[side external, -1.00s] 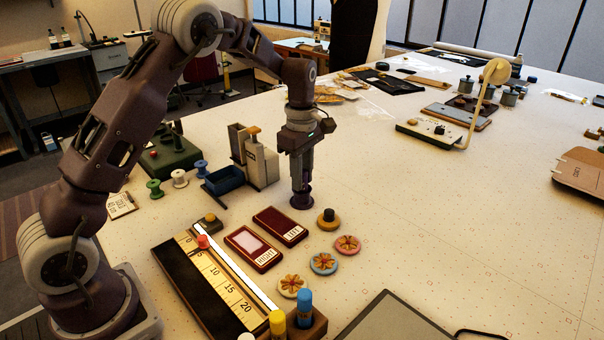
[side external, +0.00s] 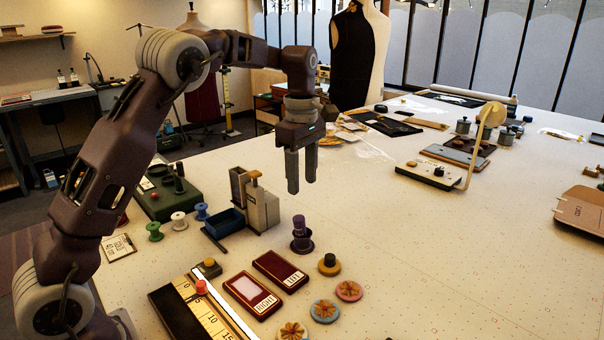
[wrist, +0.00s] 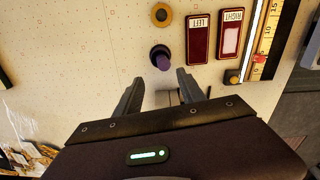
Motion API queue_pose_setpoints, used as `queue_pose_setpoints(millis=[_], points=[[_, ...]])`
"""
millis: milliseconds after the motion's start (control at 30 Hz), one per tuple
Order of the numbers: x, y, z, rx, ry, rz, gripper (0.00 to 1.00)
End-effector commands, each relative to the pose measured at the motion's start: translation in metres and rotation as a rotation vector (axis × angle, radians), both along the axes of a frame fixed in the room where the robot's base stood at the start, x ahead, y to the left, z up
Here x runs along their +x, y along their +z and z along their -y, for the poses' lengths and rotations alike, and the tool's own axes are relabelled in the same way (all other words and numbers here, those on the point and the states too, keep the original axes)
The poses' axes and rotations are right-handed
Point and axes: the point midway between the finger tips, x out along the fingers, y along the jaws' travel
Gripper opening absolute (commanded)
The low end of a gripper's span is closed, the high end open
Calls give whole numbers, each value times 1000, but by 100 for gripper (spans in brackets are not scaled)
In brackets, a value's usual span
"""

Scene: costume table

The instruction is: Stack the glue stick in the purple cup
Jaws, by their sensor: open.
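A purple stick (side external: 299,225), which looks like the glue stick, stands upright on the table at the middle of the side view. Its lower end sits in a short dark purple cup (side external: 302,245). In the wrist view the stick (wrist: 164,63) shows from above, with the dark rim of the cup (wrist: 157,49) around part of it. How deep it sits cannot be seen. My gripper (side external: 302,187) is open and empty, above the stick and apart from it. In the wrist view its fingers (wrist: 159,77) are spread below the stick in the picture.
A grey dispenser (side external: 262,208) and a blue tray (side external: 223,223) stand to the left.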

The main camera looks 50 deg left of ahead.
Motion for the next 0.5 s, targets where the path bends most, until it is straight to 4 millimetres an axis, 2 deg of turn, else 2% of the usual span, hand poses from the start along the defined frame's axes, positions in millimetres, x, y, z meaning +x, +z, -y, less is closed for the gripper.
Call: queue_pose_setpoints(millis=[100, 267, 333, 367, 433, 467, 500], points=[[0, 11, 0, 1, 0, 0, 47], [-1, 14, 0, 0, -3, 1, 47], [-9, 24, 3, -6, -44, 18, 47], [-15, 32, 5, -9, -82, 33, 47], [-42, 57, 15, -16, -223, 85, 47], [-57, 68, 20, -16, -306, 113, 47], [-81, 82, 29, -8, -430, 153, 47]])
